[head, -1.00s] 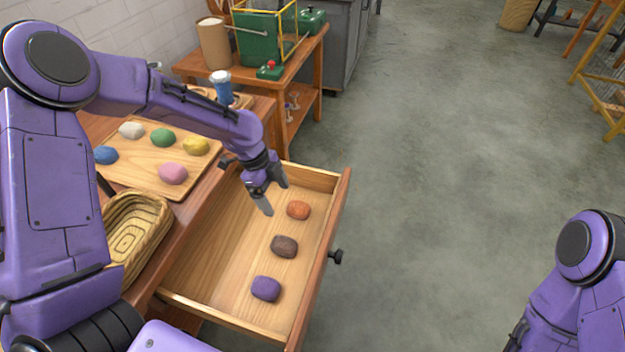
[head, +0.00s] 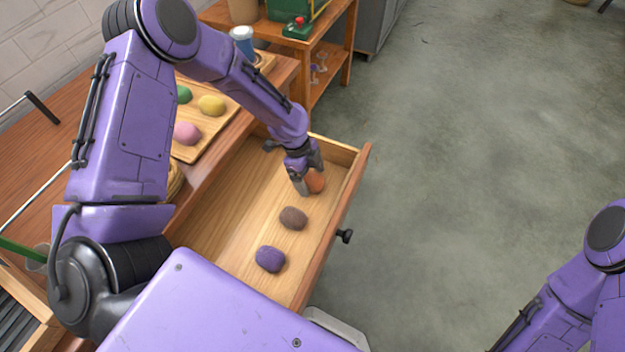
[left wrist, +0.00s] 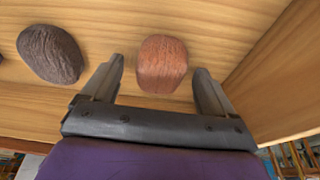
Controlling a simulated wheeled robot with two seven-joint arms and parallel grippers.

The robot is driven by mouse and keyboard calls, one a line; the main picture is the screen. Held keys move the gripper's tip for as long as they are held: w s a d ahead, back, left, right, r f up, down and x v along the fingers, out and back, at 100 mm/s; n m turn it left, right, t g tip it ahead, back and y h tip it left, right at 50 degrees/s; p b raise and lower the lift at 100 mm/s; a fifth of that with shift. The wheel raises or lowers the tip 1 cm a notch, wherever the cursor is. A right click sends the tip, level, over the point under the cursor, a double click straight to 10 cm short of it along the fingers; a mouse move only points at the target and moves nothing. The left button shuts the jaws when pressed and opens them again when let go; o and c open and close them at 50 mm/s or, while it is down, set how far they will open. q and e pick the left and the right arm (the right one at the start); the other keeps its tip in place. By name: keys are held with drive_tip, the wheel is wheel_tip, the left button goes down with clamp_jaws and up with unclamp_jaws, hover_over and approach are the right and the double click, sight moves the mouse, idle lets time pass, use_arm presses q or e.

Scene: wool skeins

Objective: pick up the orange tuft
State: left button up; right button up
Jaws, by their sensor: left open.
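The orange tuft (head: 315,182) lies in the open wooden drawer, near its far end, partly hidden by my left gripper in the head view. My left gripper (head: 309,187) is open and down in the drawer at the tuft. In the left wrist view the orange tuft (left wrist: 163,64) shows between the two spread fingers of the gripper (left wrist: 160,80), with a gap on each side. My right arm shows at the right edge of the head view, but its gripper is not visible.
In the drawer (head: 218,213), a brown tuft (head: 293,218) and a purple tuft (head: 270,259) lie nearer to me. The brown one also shows left of the gripper in the left wrist view (left wrist: 50,54). A board (head: 193,151) with several tufts sits on the table.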

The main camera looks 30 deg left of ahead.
use_arm(q)
drive_tip(key=c, duration=1.1)
